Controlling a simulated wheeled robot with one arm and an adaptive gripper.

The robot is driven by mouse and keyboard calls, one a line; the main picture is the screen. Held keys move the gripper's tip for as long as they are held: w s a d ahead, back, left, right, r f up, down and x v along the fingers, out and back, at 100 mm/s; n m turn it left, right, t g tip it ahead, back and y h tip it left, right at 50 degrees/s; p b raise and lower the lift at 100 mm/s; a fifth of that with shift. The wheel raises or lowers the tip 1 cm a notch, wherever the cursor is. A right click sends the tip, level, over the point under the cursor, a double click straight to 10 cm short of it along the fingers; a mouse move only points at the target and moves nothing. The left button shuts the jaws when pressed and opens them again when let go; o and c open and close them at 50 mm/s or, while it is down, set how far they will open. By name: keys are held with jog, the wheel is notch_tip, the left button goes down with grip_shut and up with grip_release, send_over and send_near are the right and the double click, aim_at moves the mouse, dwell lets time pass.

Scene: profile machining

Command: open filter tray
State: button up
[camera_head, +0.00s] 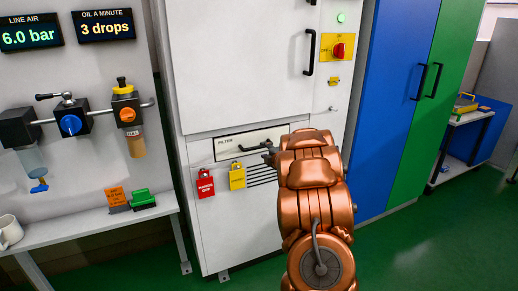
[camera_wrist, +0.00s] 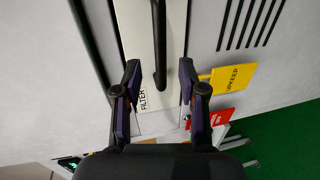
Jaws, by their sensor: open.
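The filter tray (camera_head: 228,147) is a pale drawer front labelled FILTER, low on the white machine cabinet, and it looks flush with the panel. Its dark bar handle (camera_head: 249,148) is partly hidden by my gripper (camera_head: 268,152) in the head view. In the wrist view the tray front (camera_wrist: 139,30) appears turned on its side, with the black handle (camera_wrist: 158,45) running down the middle. My gripper (camera_wrist: 159,88) is open there, with one finger on each side of the handle's lower end. No contact with the handle is visible.
A red tag (camera_head: 205,184) and a yellow tag (camera_head: 237,176) hang just below the tray. Vent slots (camera_head: 262,174) lie beside them. A bench (camera_head: 95,222) stands at left, blue and green lockers (camera_head: 385,110) at right. Green floor (camera_head: 430,245) is clear at front right.

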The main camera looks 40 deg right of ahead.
aim_at(259, 147)
jog(key=shift+p+x, duration=0.45)
jog(key=shift+x, duration=2.9)
jog(key=shift+c, duration=0.3)
grip_shut()
